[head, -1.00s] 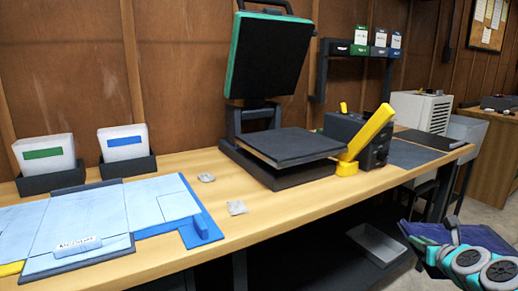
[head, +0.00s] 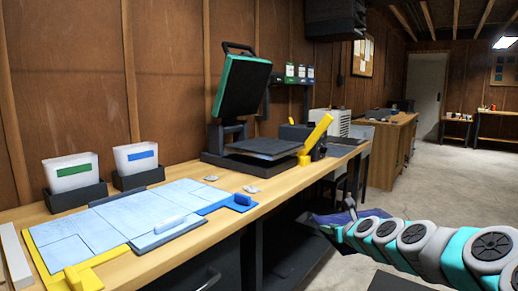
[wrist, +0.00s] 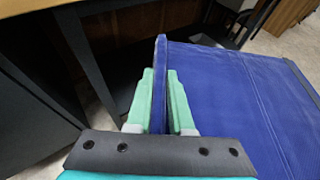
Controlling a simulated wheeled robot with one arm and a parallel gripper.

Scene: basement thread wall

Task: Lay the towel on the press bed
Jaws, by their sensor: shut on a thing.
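The towel is a dark blue cloth (wrist: 235,85) held between the two green fingers of my gripper (wrist: 159,100), with most of it spreading to the right in the wrist view. In the head view the towel (head: 333,219) shows only in part, at the end of my arm, in front of the bench and below its top. My gripper is shut on the towel's edge. The heat press stands at the back of the bench, its lid (head: 241,86) tilted up and its dark bed (head: 264,147) bare. My gripper is to the right of the bed and nearer to me.
A yellow lever (head: 317,134) stands at the press's right. Blue folding boards (head: 110,225) with yellow and blue edges cover the bench's left part. Two small grey pieces (head: 250,189) lie before the press. Open floor (head: 440,180) lies to the right.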

